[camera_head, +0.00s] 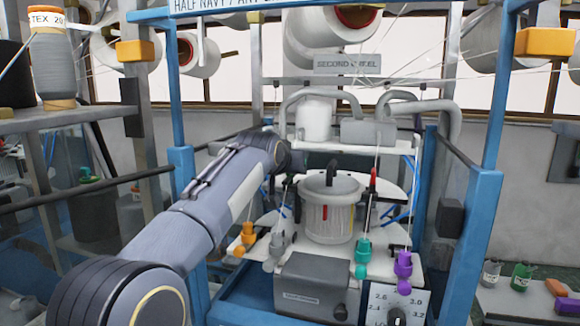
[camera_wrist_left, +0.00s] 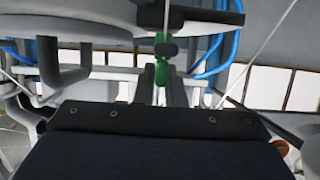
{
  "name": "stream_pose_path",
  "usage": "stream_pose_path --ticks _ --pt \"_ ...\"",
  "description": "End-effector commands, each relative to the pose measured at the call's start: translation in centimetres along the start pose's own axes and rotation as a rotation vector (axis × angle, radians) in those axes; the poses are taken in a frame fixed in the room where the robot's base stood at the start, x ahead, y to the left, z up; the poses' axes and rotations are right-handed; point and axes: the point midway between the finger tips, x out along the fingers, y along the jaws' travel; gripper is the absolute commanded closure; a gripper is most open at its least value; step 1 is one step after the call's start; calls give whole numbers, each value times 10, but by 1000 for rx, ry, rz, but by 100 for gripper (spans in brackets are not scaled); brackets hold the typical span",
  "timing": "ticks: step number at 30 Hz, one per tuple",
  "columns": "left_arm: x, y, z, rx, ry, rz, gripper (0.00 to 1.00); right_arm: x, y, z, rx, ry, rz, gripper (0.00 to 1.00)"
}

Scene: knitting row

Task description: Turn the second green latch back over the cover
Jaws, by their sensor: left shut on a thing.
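In the left wrist view a green latch (camera_wrist_left: 161,72) stands upright between the fingers of my left gripper (camera_wrist_left: 160,84). The gripper is shut on it. More green shows just above, beyond a dark knob. In the head view my left arm reaches in from the left, and its gripper (camera_head: 288,182) is at the left side of the grey lidded cylinder (camera_head: 328,212). The latch is too small and too covered there to make out well. Which part is the cover I cannot tell for sure. My right gripper is not in view.
Blue frame posts (camera_head: 468,230) stand on both sides of the machine. Orange, teal (camera_head: 363,250) and purple (camera_head: 403,264) weights hang around the cylinder, and thin yarns run down from above. A grey box (camera_head: 310,283) and a dial panel (camera_head: 396,303) are in front.

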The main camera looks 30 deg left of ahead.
Motion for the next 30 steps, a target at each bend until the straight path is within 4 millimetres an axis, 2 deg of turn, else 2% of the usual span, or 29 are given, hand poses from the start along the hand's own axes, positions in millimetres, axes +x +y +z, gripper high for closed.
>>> stream_pose_path --ticks 11,21,30 --pt "1 2 3 -31 1 -86 100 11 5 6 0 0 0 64" --pt "1 2 2 -129 1 -323 100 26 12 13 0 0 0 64" --pt "0 1 -1 -207 -1 -508 100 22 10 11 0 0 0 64"
